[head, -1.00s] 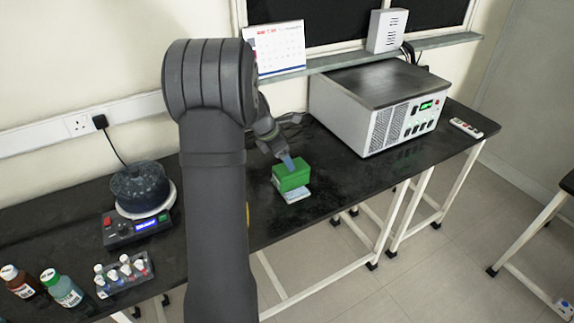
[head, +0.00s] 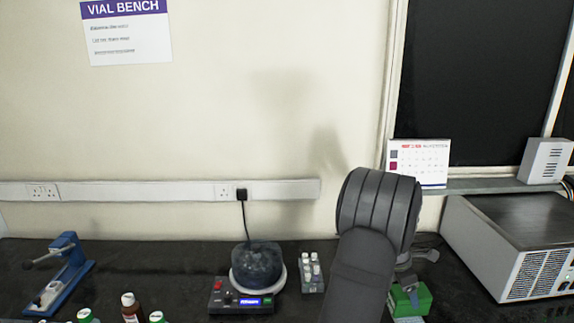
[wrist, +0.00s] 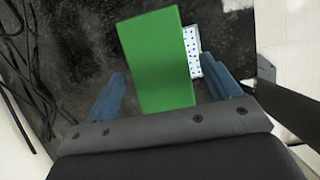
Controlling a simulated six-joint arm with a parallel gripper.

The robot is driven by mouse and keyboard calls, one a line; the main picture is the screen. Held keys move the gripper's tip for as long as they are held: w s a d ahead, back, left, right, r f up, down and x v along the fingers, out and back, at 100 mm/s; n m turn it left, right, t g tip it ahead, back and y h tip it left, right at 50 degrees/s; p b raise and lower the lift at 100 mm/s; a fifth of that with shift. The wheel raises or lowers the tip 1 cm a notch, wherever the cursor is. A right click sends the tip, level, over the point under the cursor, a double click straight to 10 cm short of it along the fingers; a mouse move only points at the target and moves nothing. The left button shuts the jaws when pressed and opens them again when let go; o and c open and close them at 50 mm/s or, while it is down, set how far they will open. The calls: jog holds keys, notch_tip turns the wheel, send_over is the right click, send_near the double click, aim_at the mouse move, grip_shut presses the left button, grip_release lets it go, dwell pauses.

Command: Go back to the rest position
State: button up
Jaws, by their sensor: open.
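My gripper (wrist: 163,72) is open, its two blue fingers apart in the wrist view. A green box (wrist: 158,60) shows between them, with a gap on each side; nothing is gripped. In the head view the green box (head: 415,300) is on the dark bench at the lower right, and my gripper (head: 408,284) is just at or above its top. My own dark arm link hides part of the gripper there. A white card with blue dots (wrist: 192,50) lies beside the box.
A large grey instrument (head: 490,245) stands right of the box. To the left are a vial rack (head: 312,272), a stirrer with a dark bowl (head: 257,268), bottles (head: 130,308) and a blue press (head: 62,270). A calendar (head: 418,163) stands behind. Cables (wrist: 25,70) lie on the bench.

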jog(key=x, duration=0.5)
jog(key=shift+d+f, duration=0.1)
jog(key=shift+f, duration=0.1)
jog(key=shift+w+r, duration=0.1)
jog(key=shift+r, duration=1.7)
jog(key=o, duration=0.4)
